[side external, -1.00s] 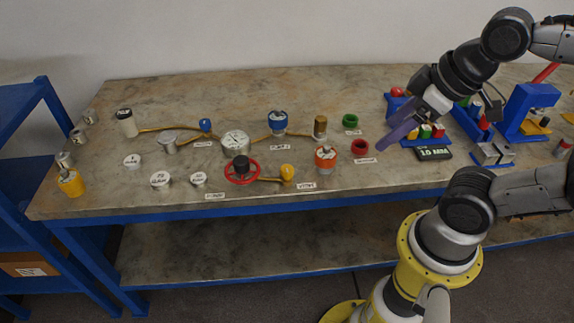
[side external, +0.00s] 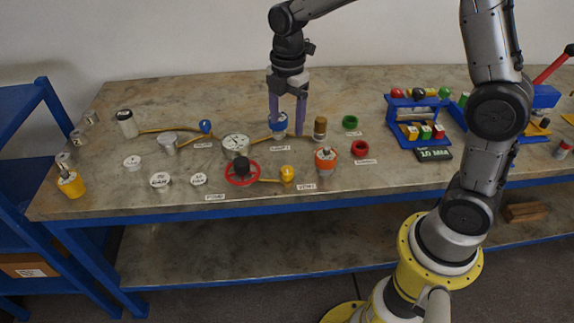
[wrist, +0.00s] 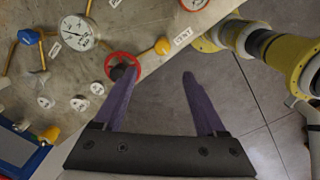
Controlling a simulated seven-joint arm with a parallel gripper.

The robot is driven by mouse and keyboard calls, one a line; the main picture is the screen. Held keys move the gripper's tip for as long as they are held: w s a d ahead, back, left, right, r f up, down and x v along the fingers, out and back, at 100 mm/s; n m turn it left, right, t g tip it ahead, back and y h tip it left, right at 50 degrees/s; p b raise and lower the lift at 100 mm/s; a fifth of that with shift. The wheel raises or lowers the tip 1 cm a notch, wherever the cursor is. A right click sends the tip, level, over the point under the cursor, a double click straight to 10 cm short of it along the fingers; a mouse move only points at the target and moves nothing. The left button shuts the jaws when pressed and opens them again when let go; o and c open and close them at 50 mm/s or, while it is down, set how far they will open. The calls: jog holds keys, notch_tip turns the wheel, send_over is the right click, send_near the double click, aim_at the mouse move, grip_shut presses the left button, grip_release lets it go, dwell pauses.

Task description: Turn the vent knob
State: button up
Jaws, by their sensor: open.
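An orange-red knob (side external: 325,161) with a pale top stands near the bench's front edge; I take it for the vent knob. A small label (side external: 307,186) lies in front of it, and in the wrist view the label (wrist: 183,36) seems to read VENT. In the wrist view the orange-red knob (wrist: 193,4) is cut off by the top edge. My gripper (side external: 286,129) is open and empty, pointing down, left of the knob. In the side view its purple fingers overlap a blue knob (side external: 279,121). In the wrist view my gripper (wrist: 158,76) has floor between its fingertips.
A red handwheel (side external: 241,172) and a yellow knob (side external: 287,173) stand left of the orange-red knob. A gauge (side external: 236,143) and brass post (side external: 320,127) are behind. Red (side external: 360,148) and green (side external: 350,121) rings sit to the right. The front strip of bench is mostly clear.

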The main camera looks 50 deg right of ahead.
aim_at(287, 169)
notch_tip(287, 169, down, 15)
jog(key=shift+s+r, duration=0.1)
jog(key=shift+r, duration=0.05)
dwell(0.4)
grip_shut()
dwell(0.3)
